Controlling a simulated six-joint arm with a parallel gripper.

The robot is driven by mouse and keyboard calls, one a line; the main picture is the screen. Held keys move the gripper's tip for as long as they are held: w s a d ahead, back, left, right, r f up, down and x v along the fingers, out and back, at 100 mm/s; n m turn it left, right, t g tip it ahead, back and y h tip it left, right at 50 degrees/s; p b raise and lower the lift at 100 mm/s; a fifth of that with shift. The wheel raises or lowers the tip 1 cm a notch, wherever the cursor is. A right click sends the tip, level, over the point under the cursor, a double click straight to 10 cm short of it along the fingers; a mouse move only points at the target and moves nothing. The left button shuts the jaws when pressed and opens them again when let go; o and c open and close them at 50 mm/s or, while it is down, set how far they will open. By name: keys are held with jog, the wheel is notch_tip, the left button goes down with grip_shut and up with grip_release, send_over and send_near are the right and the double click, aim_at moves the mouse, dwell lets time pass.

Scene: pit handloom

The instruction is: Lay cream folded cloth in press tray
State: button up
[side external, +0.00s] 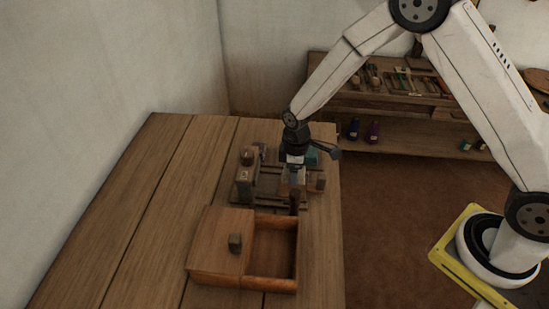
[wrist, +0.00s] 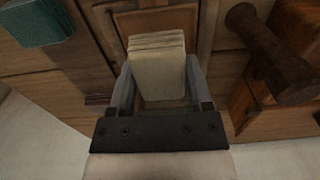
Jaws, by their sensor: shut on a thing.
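The cream folded cloth (wrist: 158,68) is a small layered pad, held upright between the two fingers of my gripper (wrist: 160,92) in the wrist view. The gripper is shut on its sides. In the side view my gripper (side external: 294,182) points down over the right part of a low wooden frame with rails and blocks, which looks like the press tray (side external: 268,182). In the wrist view a wooden rimmed frame (wrist: 206,35) lies behind the cloth. The cloth hides part of it, and I cannot tell whether they touch.
A teal folded cloth (wrist: 38,22) lies at upper left in the wrist view. A dark wooden peg with a round head (wrist: 272,52) stands at right. A half-covered wooden box (side external: 218,240) with a knob stands in front. The table's left side (side external: 130,215) is clear.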

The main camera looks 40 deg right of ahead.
jog(key=shift+w+f, duration=0.15)
jog(key=shift+f, duration=1.5)
jog(key=shift+f, duration=0.2)
jog(key=o, duration=1.3)
jog(key=shift+c, duration=0.2)
jog(key=shift+r, duration=0.15)
jog(key=shift+r, duration=6.05)
jog(key=s+d+r+m+t, duration=0.1)
jog(key=s+d+r+m, duration=0.1)
jog(key=s, duration=0.6)
jog(key=s+d+r+m+t, duration=0.1)
jog(key=s+d+r+m, duration=0.1)
jog(key=s+d+m, duration=0.2)
jog(key=s+m, duration=0.3)
jog(key=s, duration=0.1)
jog(key=shift+d+r+t, duration=0.15)
jog(key=shift+r+t, duration=0.05)
jog(key=shift+t, duration=0.1)
